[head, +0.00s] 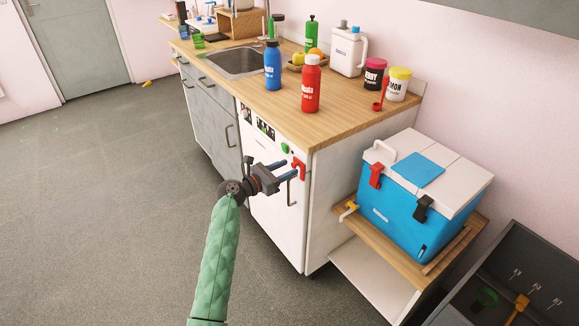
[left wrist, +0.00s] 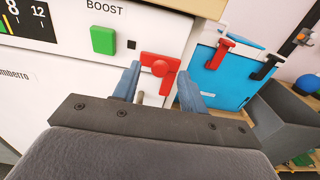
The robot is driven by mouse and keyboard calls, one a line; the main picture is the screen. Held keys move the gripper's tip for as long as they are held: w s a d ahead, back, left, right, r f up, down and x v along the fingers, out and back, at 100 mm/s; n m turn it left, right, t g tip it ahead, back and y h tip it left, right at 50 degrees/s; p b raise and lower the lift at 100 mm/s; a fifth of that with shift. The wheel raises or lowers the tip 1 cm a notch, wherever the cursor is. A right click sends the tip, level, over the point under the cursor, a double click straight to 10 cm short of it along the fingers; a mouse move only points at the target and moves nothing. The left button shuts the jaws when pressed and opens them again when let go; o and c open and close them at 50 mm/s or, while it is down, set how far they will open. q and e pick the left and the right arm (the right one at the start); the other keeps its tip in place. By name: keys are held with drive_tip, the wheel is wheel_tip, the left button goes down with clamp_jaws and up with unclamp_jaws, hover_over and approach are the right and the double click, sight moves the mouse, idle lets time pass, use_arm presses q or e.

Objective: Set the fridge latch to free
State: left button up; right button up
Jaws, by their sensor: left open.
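The white fridge (head: 270,210) stands under the right end of the counter. A red latch (head: 300,168) with a round hub sits at the upper right of its door front. My left gripper (head: 285,170) is open in front of the latch. In the left wrist view its two fingers (left wrist: 160,85) lie on either side of the latch, with nothing gripped. I cannot tell whether the fingers touch it. My right gripper is not in view.
A green button (left wrist: 103,40) is left of the latch. A door handle (head: 291,191) is below it. A blue cooler (head: 405,210) with red and black clasps stands on a wooden shelf to the right. Bottles, including a red one (head: 310,88), stand on the counter.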

use_arm(q)
drive_tip(key=shift+x, duration=1)
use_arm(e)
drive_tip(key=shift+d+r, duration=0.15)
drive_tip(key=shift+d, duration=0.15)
